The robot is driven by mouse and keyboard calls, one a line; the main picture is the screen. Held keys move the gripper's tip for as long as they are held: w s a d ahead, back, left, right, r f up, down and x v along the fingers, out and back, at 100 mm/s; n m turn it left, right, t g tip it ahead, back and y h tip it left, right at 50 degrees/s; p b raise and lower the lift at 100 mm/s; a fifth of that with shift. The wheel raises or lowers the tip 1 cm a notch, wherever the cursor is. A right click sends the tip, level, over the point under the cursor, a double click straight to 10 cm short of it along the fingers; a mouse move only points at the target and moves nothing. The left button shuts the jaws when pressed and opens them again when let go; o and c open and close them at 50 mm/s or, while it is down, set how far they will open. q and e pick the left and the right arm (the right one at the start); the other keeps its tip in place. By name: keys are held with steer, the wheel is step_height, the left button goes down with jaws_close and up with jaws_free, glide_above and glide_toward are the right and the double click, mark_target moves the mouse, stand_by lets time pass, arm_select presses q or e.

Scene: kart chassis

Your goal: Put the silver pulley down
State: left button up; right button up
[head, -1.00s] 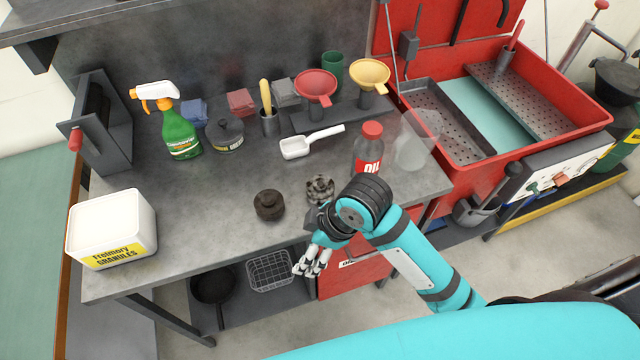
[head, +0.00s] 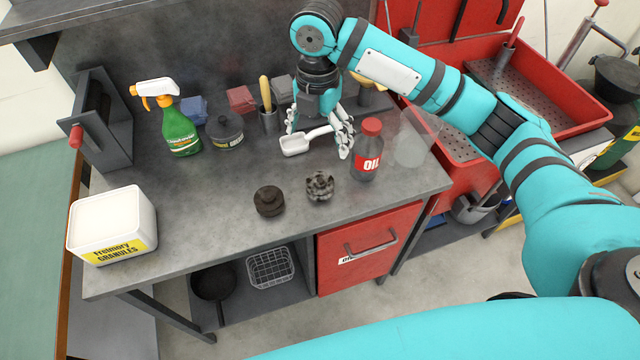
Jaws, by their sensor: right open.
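A silver-grey toothed part (head: 320,186), which looks like the silver pulley, sits on the grey workbench (head: 215,215) near its front edge. Nothing holds it. My right gripper (head: 319,138) is farther back over the bench, open, with its fingers pointing down. Its fingers spread on either side of the white scoop's handle (head: 318,134); I cannot tell whether they touch it. My left gripper is not in view.
A dark round part (head: 269,201) sits left of the silver one. An oil bottle (head: 367,152) stands close right of my right gripper. A spray bottle (head: 179,128) and a granules tub (head: 112,226) stand left. The bench's middle left is clear.

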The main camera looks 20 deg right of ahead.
mark_target(320, 181)
step_height(320, 181, down, 12)
steer(key=shift+r+p, duration=0.25)
steer(key=shift+p, duration=0.95)
steer(key=f+p, duration=0.1)
steer(key=f, duration=0.1)
steer(key=f+p, duration=0.1)
steer(key=f, duration=0.1)
steer(key=shift+w+d+f, duration=0.1)
steer(key=shift+d+f, duration=0.1)
steer(key=shift+f, duration=0.5)
steer(key=shift+r, duration=0.1)
steer(key=c, duration=1.6)
